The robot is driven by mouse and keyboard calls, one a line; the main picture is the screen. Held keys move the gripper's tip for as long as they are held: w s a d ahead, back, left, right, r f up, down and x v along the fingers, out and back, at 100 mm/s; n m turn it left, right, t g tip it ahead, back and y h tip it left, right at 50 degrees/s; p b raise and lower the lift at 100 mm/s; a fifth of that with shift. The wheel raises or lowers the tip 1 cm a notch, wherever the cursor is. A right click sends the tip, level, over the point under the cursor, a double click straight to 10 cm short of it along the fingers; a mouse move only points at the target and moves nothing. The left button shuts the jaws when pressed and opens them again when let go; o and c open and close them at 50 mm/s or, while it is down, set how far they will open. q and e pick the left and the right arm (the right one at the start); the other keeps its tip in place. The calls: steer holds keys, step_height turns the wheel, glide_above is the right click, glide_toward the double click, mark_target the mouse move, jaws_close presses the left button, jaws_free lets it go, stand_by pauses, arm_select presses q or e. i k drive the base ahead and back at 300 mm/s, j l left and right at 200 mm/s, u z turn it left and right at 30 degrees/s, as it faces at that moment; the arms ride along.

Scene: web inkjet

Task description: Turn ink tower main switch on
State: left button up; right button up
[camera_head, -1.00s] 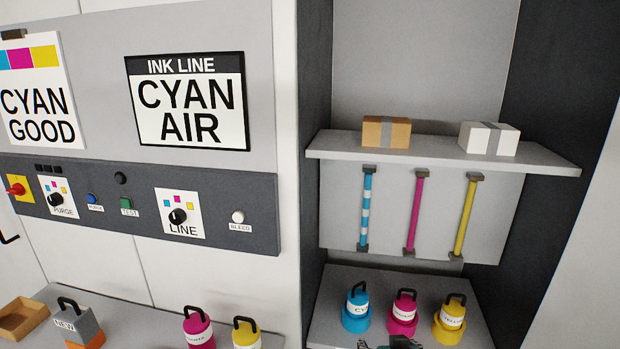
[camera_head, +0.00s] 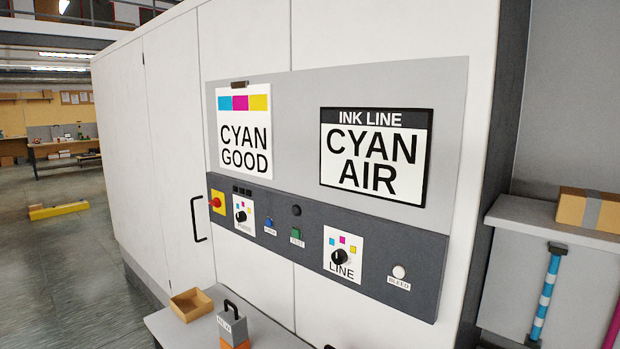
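The ink tower's control panel (camera_head: 325,240) is a dark strip on the front of the white cabinet (camera_head: 160,150). At its left end is a red rotary switch on a yellow plate (camera_head: 216,202); its handle position is too small to read clearly. To its right are the purge knob (camera_head: 241,216), a blue button (camera_head: 269,223), a green button (camera_head: 296,233), the black line knob (camera_head: 339,257) and a white bleed button (camera_head: 398,271). The screen (camera_head: 376,160) above reads INK LINE, CYAN AIR. Neither of my grippers is in view.
A grey ledge (camera_head: 170,328) below the panel holds a wooden tray (camera_head: 191,304) and a grey block marked NEW (camera_head: 232,325). A black door handle (camera_head: 198,219) sticks out left of the panel. Open floor (camera_head: 75,265) lies at the left.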

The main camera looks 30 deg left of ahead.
mark_target(216, 203)
steer(key=u, duration=1.6)
steer(key=j, duration=0.15)
